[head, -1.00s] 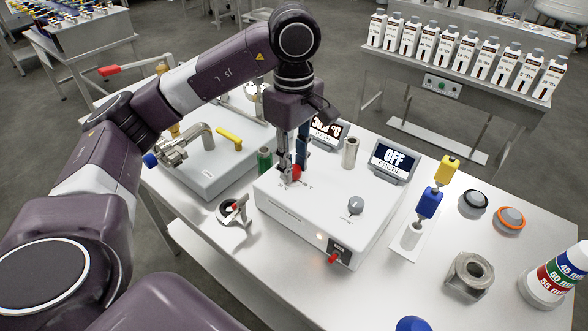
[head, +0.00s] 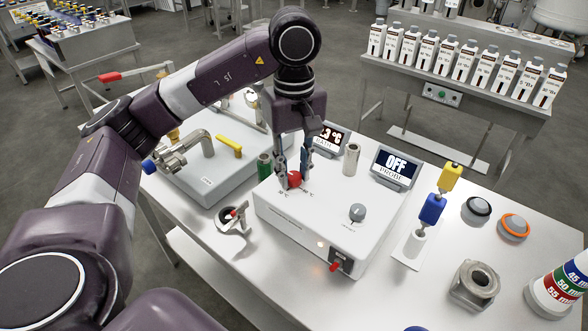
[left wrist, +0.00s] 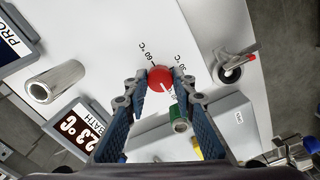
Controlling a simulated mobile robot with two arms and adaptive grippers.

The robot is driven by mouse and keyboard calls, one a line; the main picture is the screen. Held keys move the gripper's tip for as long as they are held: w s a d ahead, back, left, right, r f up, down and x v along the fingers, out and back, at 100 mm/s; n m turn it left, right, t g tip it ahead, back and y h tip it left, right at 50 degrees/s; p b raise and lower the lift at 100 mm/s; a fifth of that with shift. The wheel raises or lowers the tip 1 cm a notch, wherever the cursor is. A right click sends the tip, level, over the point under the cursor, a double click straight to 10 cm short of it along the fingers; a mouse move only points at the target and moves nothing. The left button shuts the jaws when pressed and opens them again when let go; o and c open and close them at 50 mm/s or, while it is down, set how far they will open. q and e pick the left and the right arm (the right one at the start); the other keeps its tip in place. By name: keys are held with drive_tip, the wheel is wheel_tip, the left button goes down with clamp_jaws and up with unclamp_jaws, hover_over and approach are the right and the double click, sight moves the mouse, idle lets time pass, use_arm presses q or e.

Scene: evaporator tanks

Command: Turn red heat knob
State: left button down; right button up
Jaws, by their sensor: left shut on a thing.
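The red heat knob (head: 295,179) sits on top of a white control box (head: 330,225), at its back left corner. In the left wrist view the knob (left wrist: 160,76) is round with a white pointer line, between printed marks of 60 °C and 30 °C. My left gripper (head: 288,183) reaches down from above and is shut on the knob, one finger on each side. Its two blue-grey fingers also show in the left wrist view (left wrist: 160,84). My right gripper is not in view.
A yellow-handled valve (head: 229,146) is left.

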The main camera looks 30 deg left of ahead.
sight(294, 175)
use_arm(q)
drive_tip(key=c, duration=1.6)
unclamp_jaws()
wheel_tip(294, 175, up, 12)
